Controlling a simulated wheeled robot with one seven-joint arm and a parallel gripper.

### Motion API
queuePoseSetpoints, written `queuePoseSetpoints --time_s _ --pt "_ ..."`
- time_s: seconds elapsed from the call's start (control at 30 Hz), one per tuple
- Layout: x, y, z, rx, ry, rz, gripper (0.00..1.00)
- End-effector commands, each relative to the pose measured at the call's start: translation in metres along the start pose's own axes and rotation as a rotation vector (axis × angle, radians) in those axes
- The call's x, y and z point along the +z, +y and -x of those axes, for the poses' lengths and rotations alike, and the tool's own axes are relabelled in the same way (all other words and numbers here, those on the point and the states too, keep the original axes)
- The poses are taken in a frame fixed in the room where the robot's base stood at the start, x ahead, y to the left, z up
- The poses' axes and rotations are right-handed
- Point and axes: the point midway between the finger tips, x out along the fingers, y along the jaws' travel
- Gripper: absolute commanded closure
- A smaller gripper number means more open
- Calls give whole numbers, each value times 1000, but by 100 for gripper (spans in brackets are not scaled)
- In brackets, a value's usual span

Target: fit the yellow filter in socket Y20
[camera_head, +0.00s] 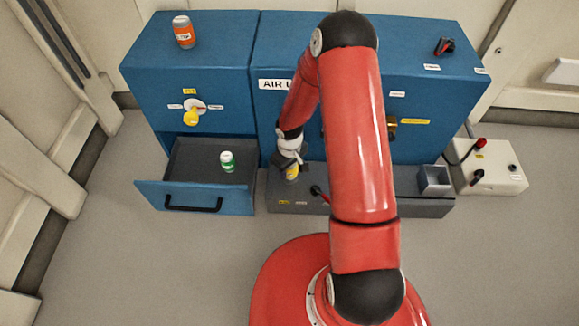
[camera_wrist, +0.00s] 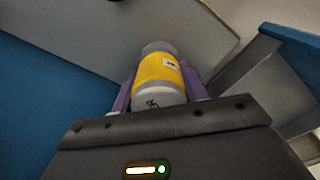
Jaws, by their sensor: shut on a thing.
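The yellow filter (camera_head: 292,173) is a small cylinder with a yellow band and grey ends. My gripper (camera_head: 289,157) is shut on it, just above the grey ledge in front of the blue cabinet. In the wrist view the yellow filter (camera_wrist: 160,72) sits between the purple fingers of my gripper (camera_wrist: 160,90). Small yellow labels (camera_head: 285,201) mark the front of the grey ledge (camera_head: 380,207). I cannot read which is Y20, and no socket opening shows clearly. Whether the filter touches the ledge I cannot tell.
A green-banded filter (camera_head: 227,162) stands in the open drawer (camera_head: 180,200) at left. An orange canister (camera_head: 183,32) stands on the cabinet (camera_head: 215,55). A red-tipped lever (camera_head: 319,193) rises beside the gripper. A grey open box (camera_head: 434,181) and a white control box (camera_head: 490,168) are at right.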

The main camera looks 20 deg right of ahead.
Motion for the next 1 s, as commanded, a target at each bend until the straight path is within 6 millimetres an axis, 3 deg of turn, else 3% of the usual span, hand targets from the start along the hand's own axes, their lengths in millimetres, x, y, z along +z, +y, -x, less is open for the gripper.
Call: queuePoseSetpoints --time_s 1.0 --pt "0 0 -8 0 1 0 84"
